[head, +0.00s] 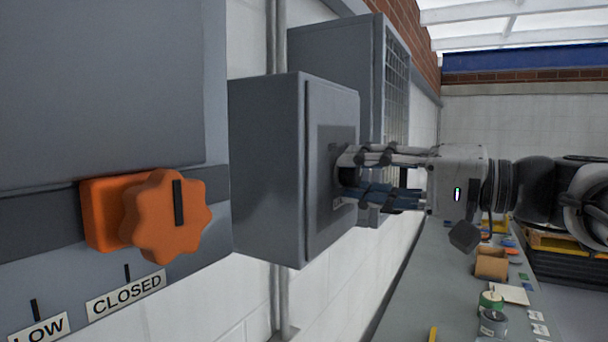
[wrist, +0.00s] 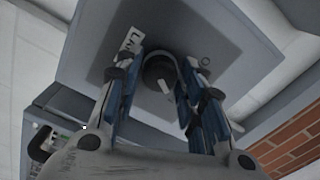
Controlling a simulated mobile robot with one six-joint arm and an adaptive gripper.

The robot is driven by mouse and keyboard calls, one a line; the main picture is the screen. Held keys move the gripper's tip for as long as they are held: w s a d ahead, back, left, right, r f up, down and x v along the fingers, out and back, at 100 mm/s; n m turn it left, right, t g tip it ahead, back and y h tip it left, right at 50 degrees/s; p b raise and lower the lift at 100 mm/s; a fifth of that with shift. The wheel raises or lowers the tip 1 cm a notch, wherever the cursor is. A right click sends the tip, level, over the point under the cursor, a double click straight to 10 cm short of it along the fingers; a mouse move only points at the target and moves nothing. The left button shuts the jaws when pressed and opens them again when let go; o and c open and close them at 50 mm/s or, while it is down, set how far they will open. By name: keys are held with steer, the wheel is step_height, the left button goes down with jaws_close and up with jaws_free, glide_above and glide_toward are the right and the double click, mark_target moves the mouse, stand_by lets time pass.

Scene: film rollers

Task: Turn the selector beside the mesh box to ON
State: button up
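The selector (wrist: 155,70) is a dark round knob with a white pointer, on a darker panel of a grey box (head: 268,160). The grey box stands in front of the mesh box (head: 396,95) in the head view. My gripper (head: 346,174) reaches the box's front from the right. In the wrist view my gripper (wrist: 163,58) is open, with one finger on each side of the knob. I cannot tell whether either finger touches it. A white label (wrist: 130,40) is partly covered by the left finger. In the head view my fingers hide the knob.
An orange lobed knob (head: 168,216) sits on a nearer cabinet at the left, above a CLOSED label (head: 126,295). A bench (head: 425,300) with a brown roll (head: 491,263) and several small items runs below my arm. A conduit (head: 281,300) runs down the white wall.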

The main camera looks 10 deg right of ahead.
steer(key=shift+o, duration=1.2)
steer(key=shift+d, duration=0.1)
steer(key=v, duration=1.2)
